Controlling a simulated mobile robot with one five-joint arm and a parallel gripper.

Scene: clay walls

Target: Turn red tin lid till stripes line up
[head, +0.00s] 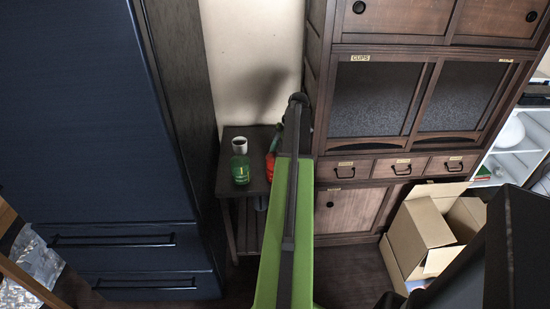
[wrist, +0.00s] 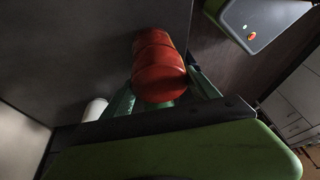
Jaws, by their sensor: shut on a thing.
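The red tin (wrist: 152,44) shows in the wrist view, with a seam between its body and its rounded red lid (wrist: 160,82). My gripper (wrist: 163,93) is shut on the lid, one green finger on each side. In the head view the red tin (head: 269,166) stands on a small dark table (head: 228,187), mostly hidden behind my arm.
A green bottle (head: 240,171) and a white cup (head: 239,145) stand on the table left of the tin. A blue cabinet (head: 95,130) is at the left and a wooden cupboard (head: 400,100) at the right. An open cardboard box (head: 420,235) sits at lower right.

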